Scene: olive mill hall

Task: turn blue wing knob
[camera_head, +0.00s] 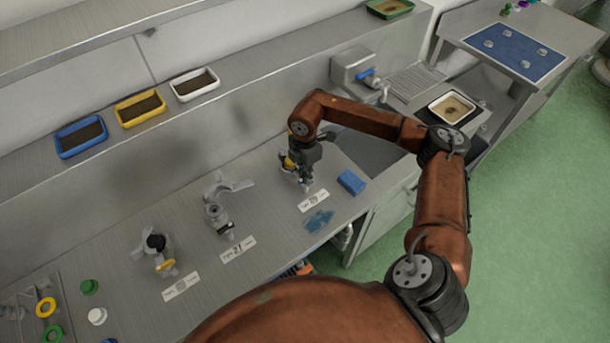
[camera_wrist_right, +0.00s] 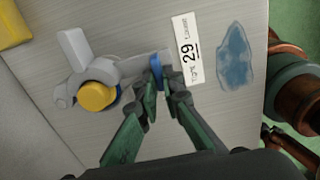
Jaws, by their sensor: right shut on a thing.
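The blue wing knob (camera_wrist_right: 155,66) shows in the right wrist view at the end of a grey metal fitting (camera_wrist_right: 78,75) with a yellow round cap (camera_wrist_right: 97,96). My right gripper (camera_wrist_right: 160,88) is shut on the knob, a green finger on either side of it. In the head view my right gripper (camera_head: 302,176) reaches down over this fitting, the rightmost of three on the steel counter, and hides most of it. The knob cannot be made out there. My left gripper is not in view.
Two more fittings (camera_head: 218,205) (camera_head: 153,250) stand to the left on the counter (camera_head: 120,215), with label cards in front. A blue block (camera_head: 351,182) and a blue smear (camera_head: 319,220) lie close to my right gripper. Soil-filled trays (camera_head: 81,137) sit on the ledge behind.

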